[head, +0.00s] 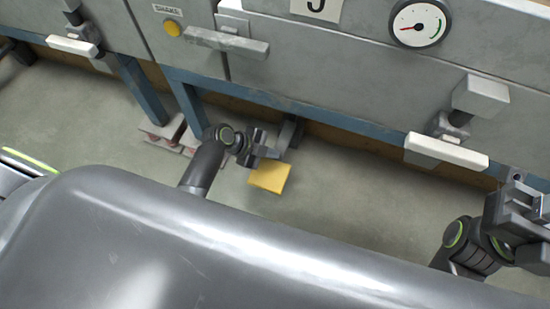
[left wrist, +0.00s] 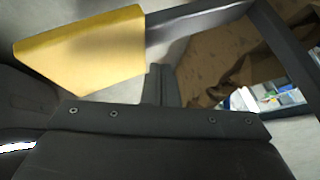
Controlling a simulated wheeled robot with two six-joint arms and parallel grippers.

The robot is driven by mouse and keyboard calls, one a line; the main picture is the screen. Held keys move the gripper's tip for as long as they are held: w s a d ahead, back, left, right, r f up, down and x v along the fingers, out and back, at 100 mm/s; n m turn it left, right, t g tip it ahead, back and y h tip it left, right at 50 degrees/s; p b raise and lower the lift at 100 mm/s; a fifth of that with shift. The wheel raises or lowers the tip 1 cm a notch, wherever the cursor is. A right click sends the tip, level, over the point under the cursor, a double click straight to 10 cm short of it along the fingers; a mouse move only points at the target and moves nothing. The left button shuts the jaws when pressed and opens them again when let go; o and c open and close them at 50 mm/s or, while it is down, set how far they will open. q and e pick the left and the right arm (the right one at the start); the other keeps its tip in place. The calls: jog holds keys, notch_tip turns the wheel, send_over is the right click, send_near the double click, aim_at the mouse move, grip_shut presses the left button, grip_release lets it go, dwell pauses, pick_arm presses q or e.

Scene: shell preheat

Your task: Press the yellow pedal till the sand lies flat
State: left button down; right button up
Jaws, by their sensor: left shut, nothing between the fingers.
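The yellow pedal (head: 269,178) sits low, near the floor, in front of the grey machine, on a dark arm that runs back under it. My left gripper (head: 272,152) is shut and empty, close beside the pedal's far edge in the head view. I cannot tell whether they touch. In the left wrist view the pedal (left wrist: 82,50) fills the upper left, left of my shut fingers (left wrist: 158,84). My right gripper (head: 538,207) is at the right edge, away from the pedal; its fingers are not clear. No sand is visible.
The grey machine (head: 300,75) stands on a blue frame (head: 290,108) along the back. It carries a yellow button (head: 172,27) marked SHAKE, a dial gauge (head: 419,22) and white-faced handles (head: 446,150). Bare floor (head: 350,205) lies right of the pedal.

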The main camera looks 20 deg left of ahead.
aim_at(270, 161)
pick_arm(q)
jog(key=shift+f, duration=0.15)
jog(key=shift+f+b, duration=0.3)
jog(key=shift+b, duration=0.05)
jog(key=shift+s+f+b, duration=0.15)
jog(key=shift+f+b, duration=0.65)
jog(key=shift+f, duration=0.15)
jog(key=shift+s+f+b, duration=0.1)
jog(key=shift+f+b, duration=0.65)
jog(key=shift+f, duration=0.2)
dwell(1.5)
jog(key=shift+s+f+b, duration=0.2)
jog(key=shift+f+b, duration=0.4)
jog(key=shift+f, duration=0.3)
dwell(0.6)
jog(key=shift+r, duration=0.1)
jog(key=shift+w+r+p, duration=0.1)
jog(key=shift+r+p, duration=2.3)
jog(key=shift+r, duration=0.1)
jog(key=shift+r+p, duration=0.3)
jog(key=shift+r, duration=0.2)
jog(key=shift+w, duration=0.1)
